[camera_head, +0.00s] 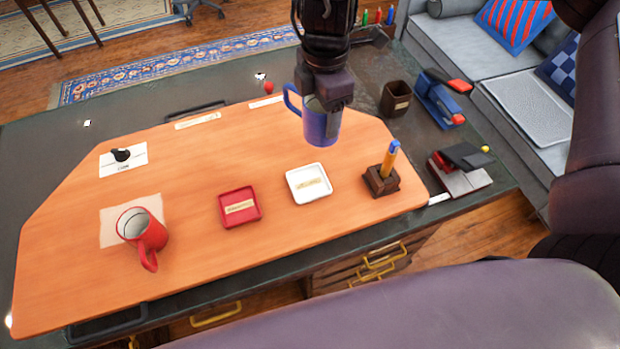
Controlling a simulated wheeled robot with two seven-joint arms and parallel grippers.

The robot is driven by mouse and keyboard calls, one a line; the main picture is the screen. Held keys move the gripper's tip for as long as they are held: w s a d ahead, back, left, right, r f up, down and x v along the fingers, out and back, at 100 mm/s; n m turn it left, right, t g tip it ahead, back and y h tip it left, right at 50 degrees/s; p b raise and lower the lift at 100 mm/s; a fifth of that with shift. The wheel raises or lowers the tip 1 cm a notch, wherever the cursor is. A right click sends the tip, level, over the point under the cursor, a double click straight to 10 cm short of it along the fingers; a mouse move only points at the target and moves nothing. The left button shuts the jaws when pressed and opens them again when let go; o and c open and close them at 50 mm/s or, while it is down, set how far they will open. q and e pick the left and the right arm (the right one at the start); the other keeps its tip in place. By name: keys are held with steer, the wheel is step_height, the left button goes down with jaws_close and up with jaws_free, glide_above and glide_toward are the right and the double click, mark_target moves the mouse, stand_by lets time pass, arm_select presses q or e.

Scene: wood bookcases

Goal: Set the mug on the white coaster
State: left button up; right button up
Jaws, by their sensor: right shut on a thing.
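My right gripper (329,104) comes down from the top of the head view and is shut on a blue mug (316,127). The mug is upright, with its handle to the left, and is held above the back part of the orange board (190,262). The gripper hides part of the mug's rim. The white coaster (309,184) is a square tray with a label, lying empty on the board, below the mug in the picture. A red coaster (240,207) lies empty to its left. My left gripper is not in view.
A wooden holder (381,182) with an orange and blue item stands right of the white coaster. A dark cup (395,98), a blue stapler-like tool (439,97) and stacked items (461,168) are at the right. A white card with a black object (122,158) lies at the left.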

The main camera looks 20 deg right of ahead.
mark_target(309, 102)
steer(key=n, duration=0.2)
steer(key=r+n, duration=0.1)
steer(key=n, duration=0.2)
steer(key=shift+a+r+n, duration=0.15)
steer(key=shift+a+n, duration=0.25)
steer(key=n, duration=0.3)
steer(key=r+n, duration=0.1)
steer(key=n, duration=0.1)
steer(key=shift+s+a, duration=0.15)
steer(key=shift+a, duration=0.2)
steer(key=n, duration=0.5)
steer(key=shift+s+a+r+p, duration=0.1)
steer(key=shift+a+r+p, duration=0.2)
steer(key=shift+a+r, duration=0.1)
steer(key=n, duration=0.4)
steer(key=shift+a+r, duration=0.15)
steer(key=shift+r, duration=0.2)
steer(key=shift+s+f+n, duration=0.1)
steer(key=shift+f+n, duration=0.1)
steer(key=shift+n, duration=0.2)
steer(key=shift+f+b, duration=0.3)
steer(key=shift+f, duration=9.55)
